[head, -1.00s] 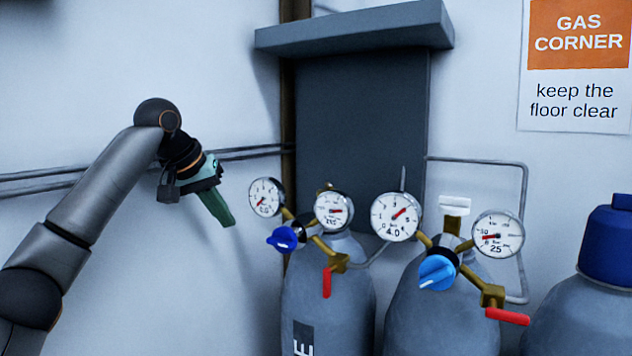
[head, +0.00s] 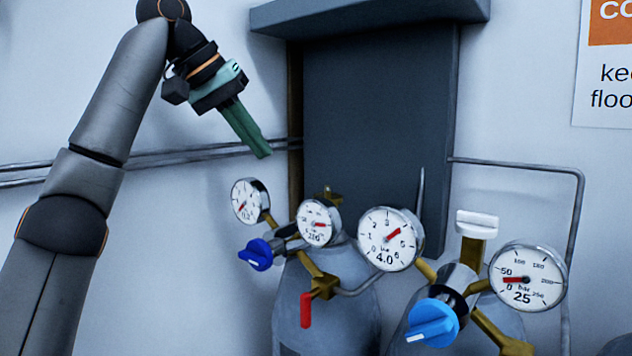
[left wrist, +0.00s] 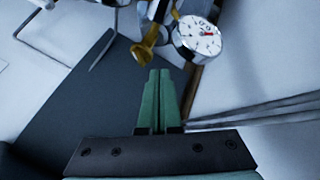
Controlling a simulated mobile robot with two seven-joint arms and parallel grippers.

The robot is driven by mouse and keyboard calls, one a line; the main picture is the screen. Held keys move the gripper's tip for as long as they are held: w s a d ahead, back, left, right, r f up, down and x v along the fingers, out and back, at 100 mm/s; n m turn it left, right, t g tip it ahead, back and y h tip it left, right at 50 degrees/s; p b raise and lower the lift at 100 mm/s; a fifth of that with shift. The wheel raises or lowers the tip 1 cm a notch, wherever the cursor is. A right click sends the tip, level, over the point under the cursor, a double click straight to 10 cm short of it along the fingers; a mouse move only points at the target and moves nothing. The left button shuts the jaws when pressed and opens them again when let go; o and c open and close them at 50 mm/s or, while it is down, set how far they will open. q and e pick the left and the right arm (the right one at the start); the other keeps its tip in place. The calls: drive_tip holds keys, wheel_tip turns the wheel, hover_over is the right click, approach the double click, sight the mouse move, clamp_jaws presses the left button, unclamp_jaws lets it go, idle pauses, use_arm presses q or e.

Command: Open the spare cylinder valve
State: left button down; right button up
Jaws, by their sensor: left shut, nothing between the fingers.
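The left cylinder (head: 335,320) is grey; I cannot read in the current view whether it is marked spare. A brass valve knob (head: 327,195) tops it, behind its regulator gauges; this knob also shows in the left wrist view (left wrist: 146,54). The regulator carries a dark blue knob (head: 256,254) and a red lever (head: 306,310) hanging down. My left gripper (head: 262,152) is shut and empty, above and left of the brass knob, its green fingers pointing down to the right. In the left wrist view its fingertips (left wrist: 159,75) appear just below the knob, apart from it.
The neighbouring cylinder (head: 398,340) has a white valve knob (head: 477,223), a light blue regulator knob (head: 432,322) and two gauges. A dark grey panel (head: 375,140) under a ledge (head: 370,14) stands behind. Thin pipes (head: 150,157) run along the wall. Space left of the gauges is free.

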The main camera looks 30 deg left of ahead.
sight(328, 194)
use_arm(q)
drive_tip(key=w+d+f, duration=0.5)
drive_tip(key=w+f, duration=0.2)
drive_tip(key=shift+w, duration=0.2)
drive_tip(key=shift+w+d+f, duration=0.1)
drive_tip(key=shift+w+f, duration=0.05)
use_arm(e)
drive_tip(key=shift+s+a, duration=0.1)
drive_tip(key=shift+a, duration=0.05)
idle(0.3)
